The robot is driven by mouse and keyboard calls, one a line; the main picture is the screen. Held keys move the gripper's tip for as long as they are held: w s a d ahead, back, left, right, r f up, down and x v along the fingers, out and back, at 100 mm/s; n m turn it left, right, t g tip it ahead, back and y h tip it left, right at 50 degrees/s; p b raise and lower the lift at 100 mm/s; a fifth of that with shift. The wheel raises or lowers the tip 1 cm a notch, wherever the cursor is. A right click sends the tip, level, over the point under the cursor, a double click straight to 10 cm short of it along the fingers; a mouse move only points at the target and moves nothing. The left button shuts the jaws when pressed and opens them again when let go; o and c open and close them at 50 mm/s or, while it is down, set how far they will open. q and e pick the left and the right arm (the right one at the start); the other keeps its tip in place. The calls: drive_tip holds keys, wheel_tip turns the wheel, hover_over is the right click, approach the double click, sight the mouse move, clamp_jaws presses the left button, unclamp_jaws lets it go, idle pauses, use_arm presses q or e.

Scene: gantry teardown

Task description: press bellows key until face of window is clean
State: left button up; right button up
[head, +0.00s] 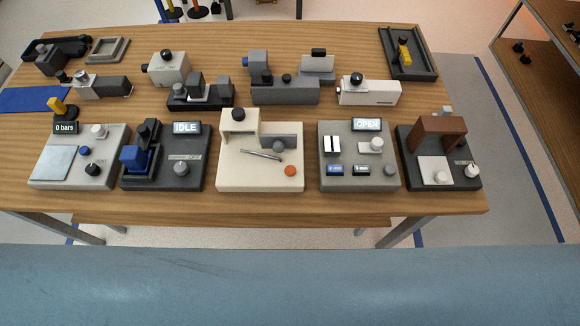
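No part is plainly labelled as the bellows key or the window, and I cannot tell which they are. Devices line the table front. A pale one has a "0 bars" sign (66,128), a flat grey-blue plate (54,162), a blue button (85,151) and a black knob (93,169). A dark one has an "IDLE" sign (186,128) and a blue block (134,158). A cream one has an orange button (290,171). A grey one has an "OPEN" sign (367,124). A dark one has a brown hood (440,134) over a white plate (433,170). Neither gripper is in view.
The wooden table (270,205) has a clear front strip. Several smaller devices stand behind, among them a white one (369,92) and a dark grey one (285,91). A black tray (408,55) is at back right, a blue mat (35,100) at left. Shelving (545,50) stands right.

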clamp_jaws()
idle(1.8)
